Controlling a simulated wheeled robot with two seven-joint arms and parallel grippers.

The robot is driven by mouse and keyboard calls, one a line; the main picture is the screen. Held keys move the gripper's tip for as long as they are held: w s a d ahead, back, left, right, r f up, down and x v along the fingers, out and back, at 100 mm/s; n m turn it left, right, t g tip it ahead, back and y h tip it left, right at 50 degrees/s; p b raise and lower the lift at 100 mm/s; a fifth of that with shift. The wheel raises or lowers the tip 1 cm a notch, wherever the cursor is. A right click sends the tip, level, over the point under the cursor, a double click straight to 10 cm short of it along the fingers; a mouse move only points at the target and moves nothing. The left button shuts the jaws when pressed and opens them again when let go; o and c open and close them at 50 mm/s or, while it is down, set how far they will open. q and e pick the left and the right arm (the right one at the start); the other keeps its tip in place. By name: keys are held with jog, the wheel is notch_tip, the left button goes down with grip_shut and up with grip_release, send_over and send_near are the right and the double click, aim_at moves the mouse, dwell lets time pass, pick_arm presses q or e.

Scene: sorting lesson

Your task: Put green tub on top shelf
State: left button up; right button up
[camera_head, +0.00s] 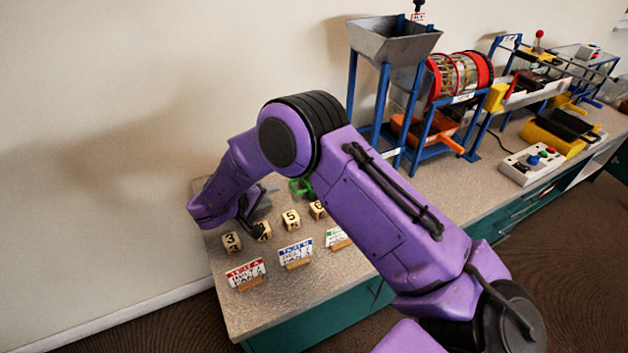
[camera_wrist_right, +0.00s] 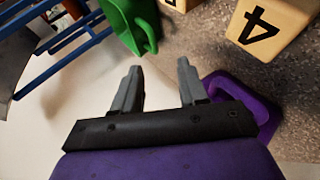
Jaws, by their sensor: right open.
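The green tub (camera_head: 301,187) stands on the speckled counter behind the numbered blocks, partly hidden by my right arm in the head view. In the right wrist view the green tub (camera_wrist_right: 130,24) is at the top, beyond the fingertips and a little left of them. My right gripper (camera_head: 252,216) is low over the counter by the number 4 block. Its two fingers (camera_wrist_right: 158,82) are apart with nothing between them. The tub is apart from the fingers. I cannot make out which surface is the top shelf. My left gripper is not in view.
Blocks numbered 3 (camera_head: 231,243), 4 (camera_wrist_right: 270,22) and 5 (camera_head: 291,220) stand in a row behind small label signs (camera_head: 246,274). A purple loop-shaped thing (camera_wrist_right: 258,104) lies right of the fingers. A blue-framed hopper machine (camera_head: 392,45) stands to the right.

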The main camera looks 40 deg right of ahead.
jog(key=x, duration=0.3)
jog(key=p+x, duration=0.1)
jog(key=x, duration=0.5)
jog(key=shift+s+d+r, duration=0.25)
jog(key=shift+d+r, duration=0.1)
jog(key=shift+d, duration=0.1)
grip_shut()
